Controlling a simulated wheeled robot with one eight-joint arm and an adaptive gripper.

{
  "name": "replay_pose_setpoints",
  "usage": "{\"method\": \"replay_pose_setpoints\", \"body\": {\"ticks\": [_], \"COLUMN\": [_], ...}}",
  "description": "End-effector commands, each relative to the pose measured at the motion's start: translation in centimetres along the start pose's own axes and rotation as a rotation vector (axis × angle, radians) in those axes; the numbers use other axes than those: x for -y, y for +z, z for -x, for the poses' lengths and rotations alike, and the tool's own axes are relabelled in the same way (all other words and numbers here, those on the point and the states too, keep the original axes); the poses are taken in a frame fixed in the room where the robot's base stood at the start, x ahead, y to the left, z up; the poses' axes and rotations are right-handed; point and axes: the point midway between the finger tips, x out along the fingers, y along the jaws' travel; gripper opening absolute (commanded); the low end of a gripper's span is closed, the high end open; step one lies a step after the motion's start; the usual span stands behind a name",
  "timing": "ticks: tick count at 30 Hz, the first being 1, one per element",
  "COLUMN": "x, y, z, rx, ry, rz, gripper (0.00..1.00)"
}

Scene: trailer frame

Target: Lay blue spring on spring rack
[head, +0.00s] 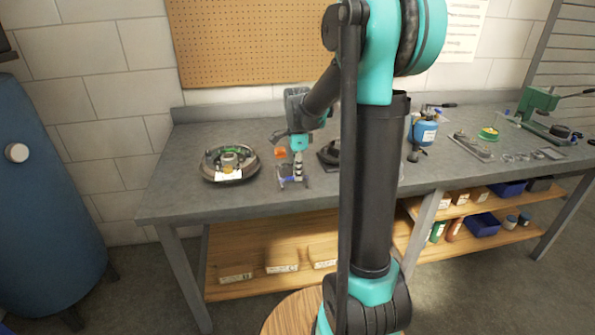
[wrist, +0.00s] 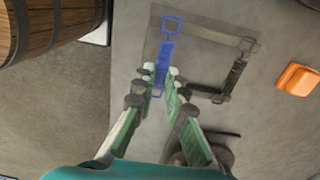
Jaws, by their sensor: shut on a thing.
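The blue spring (wrist: 164,49) has a square loop at its far end and lies between my fingertips in the wrist view. My gripper (wrist: 160,72) is shut on its near part. The spring rack (wrist: 205,36), a grey flat frame, lies under and to the right of it. A dark spring (wrist: 236,75) lies along the rack's right side. The blue spring is over the rack's left side; whether it touches the rack I cannot tell. In the head view my gripper (head: 297,170) is low over the bench, and the spring is too small to make out clearly.
An orange block (wrist: 298,79) lies right of the rack. A round drum assembly (head: 230,162) sits on the bench (head: 180,205) to the left. A brown banded round thing (wrist: 52,28) fills the wrist view's top left.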

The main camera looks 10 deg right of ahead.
Motion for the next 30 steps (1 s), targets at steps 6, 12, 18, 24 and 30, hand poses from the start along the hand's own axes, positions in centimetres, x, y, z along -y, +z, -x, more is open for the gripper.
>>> {"method": "replay_pose_setpoints", "body": {"ticks": [6, 12, 18, 24, 30], "x": [0.01, 0.0, 0.01, 0.01, 0.0], "y": [0.0, 0.0, 0.0, 0.01, 0.01], "z": [-0.1, -0.1, -0.29, -0.57, -0.57], "rx": [0.0, 0.0, 0.0, 0.0, 0.0], "ry": [0.0, 0.0, 0.0, 0.0, 0.0], "rz": [0.0, 0.0, 0.0, 0.0, 0.0], "gripper": [0.0, 0.0, 0.0, 0.0, 0.0]}}
